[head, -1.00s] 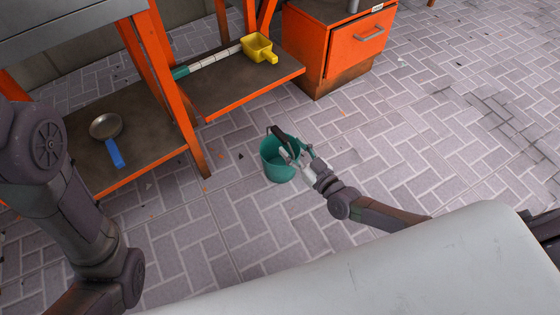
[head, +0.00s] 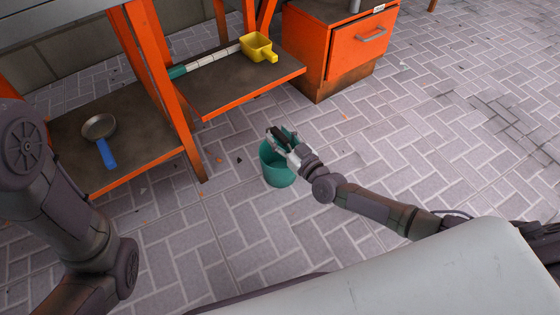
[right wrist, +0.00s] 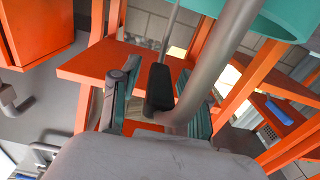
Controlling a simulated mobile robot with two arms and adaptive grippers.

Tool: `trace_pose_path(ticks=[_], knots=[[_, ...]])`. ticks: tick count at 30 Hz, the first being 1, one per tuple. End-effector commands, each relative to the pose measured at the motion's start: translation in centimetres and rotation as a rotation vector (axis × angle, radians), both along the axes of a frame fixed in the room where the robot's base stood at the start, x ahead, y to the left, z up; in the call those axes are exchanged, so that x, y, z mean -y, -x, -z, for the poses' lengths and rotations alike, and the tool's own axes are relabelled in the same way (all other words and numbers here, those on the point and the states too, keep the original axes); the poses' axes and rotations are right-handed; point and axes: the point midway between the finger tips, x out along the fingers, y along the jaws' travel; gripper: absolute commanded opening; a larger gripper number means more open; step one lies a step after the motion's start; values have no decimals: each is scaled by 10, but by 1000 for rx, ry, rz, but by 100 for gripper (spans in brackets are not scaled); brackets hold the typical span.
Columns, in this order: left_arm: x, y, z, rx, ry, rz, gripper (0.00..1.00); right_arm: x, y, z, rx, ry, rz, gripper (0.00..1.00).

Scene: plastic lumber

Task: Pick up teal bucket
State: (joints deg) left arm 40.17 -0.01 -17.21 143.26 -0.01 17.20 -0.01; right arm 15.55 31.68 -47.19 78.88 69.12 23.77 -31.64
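The teal bucket (head: 279,175) stands on the brick-patterned floor in the head view, with my right gripper (head: 284,143) over its rim. In the right wrist view, part of the bucket's teal wall (right wrist: 285,18) shows at the top right. The bucket's bent grey handle with a black grip (right wrist: 159,88) lies between the two fingers of my right gripper (right wrist: 160,105). The fingers look apart, with a gap beside the black grip. My left arm shows at the left of the head view, but its gripper is out of view.
An orange-framed shelf (head: 130,168) holds a pan with a blue handle (head: 101,135). A higher shelf carries a yellow scoop (head: 257,48). An orange drawer cabinet (head: 335,50) stands behind the bucket. The floor to the right is clear.

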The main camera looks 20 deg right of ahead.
Motion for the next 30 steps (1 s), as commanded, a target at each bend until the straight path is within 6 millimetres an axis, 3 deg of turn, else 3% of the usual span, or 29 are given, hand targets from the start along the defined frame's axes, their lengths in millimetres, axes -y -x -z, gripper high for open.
trace_pose_path(ticks=[1,7,23,30], knots=[[0,0,0,0,0,0,40,0,0,0,0,0,0,32],[0,0,0,1,0,0,40,0,0,0,0,1,0,0],[0,0,-1,0,-1,0,40,0,0,-2,2,0,1,0],[0,0,-17,-1,0,0,40,0,0,-18,2,0,0,0]])
